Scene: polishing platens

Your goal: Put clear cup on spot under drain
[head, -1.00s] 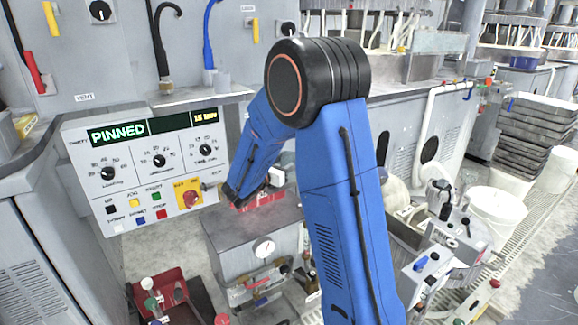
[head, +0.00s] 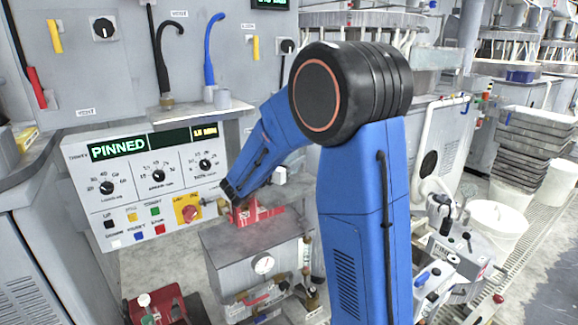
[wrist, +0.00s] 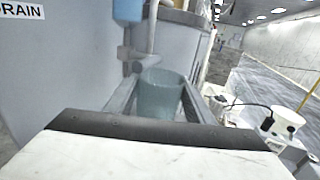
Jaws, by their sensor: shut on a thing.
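The clear cup (wrist: 160,98) shows in the wrist view, upright or nearly so, between the two grey fingers of my gripper (wrist: 158,88). My gripper is shut on it. A DRAIN label (wrist: 22,10) is on the grey panel at the upper left of the wrist view. A blue part (wrist: 128,10) and a pale pipe (wrist: 152,28) hang beyond the cup. The spot under the drain cannot be made out. In the head view I cannot make out my fingers or the cup.
A control panel reading PINNED (head: 118,148) stands left of my arm. A shelf (head: 190,106) below a black hose (head: 160,50) and a blue hose (head: 208,55) is above it. A grey box with a gauge (head: 240,262) is below my forearm. White buckets (head: 495,225) stand at right.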

